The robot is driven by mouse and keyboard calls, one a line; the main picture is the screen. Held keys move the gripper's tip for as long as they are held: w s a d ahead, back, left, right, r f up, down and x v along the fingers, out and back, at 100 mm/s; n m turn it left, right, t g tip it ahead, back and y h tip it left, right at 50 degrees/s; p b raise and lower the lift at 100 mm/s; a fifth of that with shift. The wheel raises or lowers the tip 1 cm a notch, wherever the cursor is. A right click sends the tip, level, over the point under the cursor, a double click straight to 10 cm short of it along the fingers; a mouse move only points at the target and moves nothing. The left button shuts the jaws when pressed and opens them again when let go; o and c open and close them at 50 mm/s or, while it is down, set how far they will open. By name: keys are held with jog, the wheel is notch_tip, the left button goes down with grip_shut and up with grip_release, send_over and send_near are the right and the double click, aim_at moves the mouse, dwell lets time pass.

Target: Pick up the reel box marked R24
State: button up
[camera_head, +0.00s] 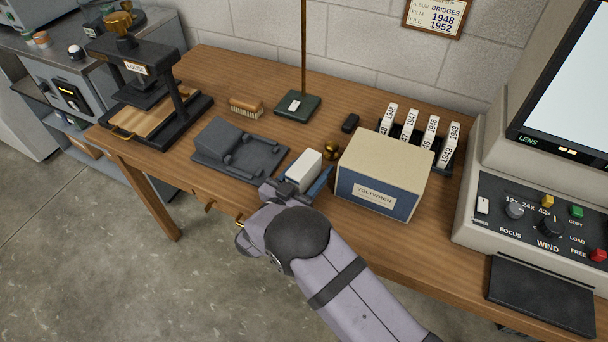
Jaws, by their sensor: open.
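No marking R24 is readable in this view. Several upright white boxes with year labels such as 1946 and 1949 stand in a dark rack (412,141) at the back right; none reads R24.
A cream and blue VOLTWREN box (385,172) stands close right of my gripper. A dark grey moulded cradle (238,148) lies to the left. A brush (246,107), a brass knob (331,150) and a rod stand (298,106) are behind.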

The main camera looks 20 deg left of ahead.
jog(key=shift+c, duration=0.6)
jog(key=c, duration=1.2)
jog(key=shift+s+r, duration=0.1)
jog(key=shift+s, duration=0.05)
jog(key=shift+s+a+r, duration=0.1)
jog(key=shift+s+r, duration=0.25)
jog(key=shift+r, duration=0.05)
jog(key=s+r, duration=0.2)
jog(key=s, duration=0.2)
jog(key=s+a+r+b, duration=0.1)
jog(key=s+r, duration=0.1)
jog(key=s, duration=0.2)
jog(key=s+r, duration=0.3)
jog(key=s, duration=0.2)
jog(key=shift+a, duration=0.35)
